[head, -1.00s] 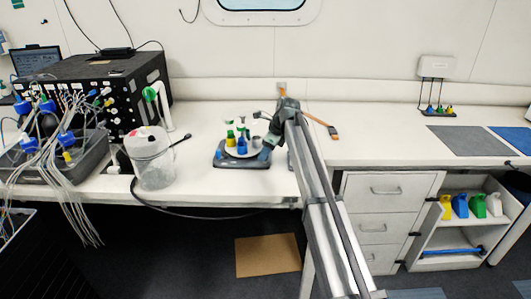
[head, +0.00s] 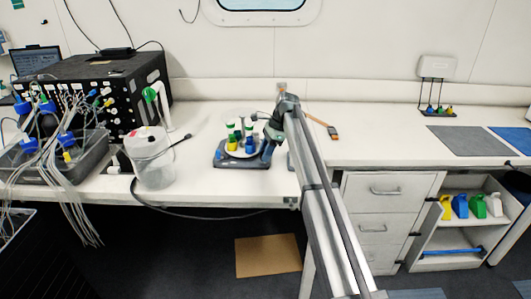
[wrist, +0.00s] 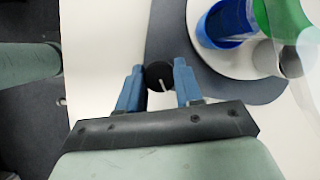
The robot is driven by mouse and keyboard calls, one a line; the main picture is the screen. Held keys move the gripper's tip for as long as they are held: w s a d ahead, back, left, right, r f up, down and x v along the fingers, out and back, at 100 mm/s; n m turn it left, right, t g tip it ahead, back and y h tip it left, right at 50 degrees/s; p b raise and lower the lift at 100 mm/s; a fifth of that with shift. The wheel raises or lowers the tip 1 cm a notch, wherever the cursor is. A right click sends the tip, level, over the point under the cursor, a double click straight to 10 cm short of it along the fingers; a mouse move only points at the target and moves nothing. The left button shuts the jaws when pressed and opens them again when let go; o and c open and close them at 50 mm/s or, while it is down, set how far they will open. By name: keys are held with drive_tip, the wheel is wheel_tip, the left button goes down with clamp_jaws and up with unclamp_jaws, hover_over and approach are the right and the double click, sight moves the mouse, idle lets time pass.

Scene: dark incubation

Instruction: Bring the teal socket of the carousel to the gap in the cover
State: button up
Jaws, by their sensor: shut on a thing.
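The carousel (head: 236,160) stands on the bench, a pale round turntable on a dark grey base. It bears a yellow socket (head: 232,145), a blue socket (head: 249,146), and green and grey pieces. I cannot make out the teal socket for certain. In the wrist view, blue (wrist: 226,22), green (wrist: 278,18) and grey (wrist: 291,60) pieces show at the upper right. Part of a clear cover (wrist: 311,48) shows at the right edge; its gap is not visible. My gripper (wrist: 158,70) is shut on a black knob (wrist: 159,79) with a white mark, beside the turntable.
A clear jug (head: 153,160) with a cable stands left of the carousel, and a tray of tubed bottles (head: 60,160) is further left. The bench front between jug and carousel is mostly clear.

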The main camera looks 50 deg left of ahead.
drive_tip(key=shift+n+h, duration=0.5)
drive_tip(key=shift+n, duration=0.6)
drive_tip(key=o, duration=1)
drive_tip(key=shift+o, duration=0.2)
drive_tip(key=v, duration=1.3)
drive_tip(key=shift+w+r, duration=0.3)
drive_tip(key=shift+w, duration=0.05)
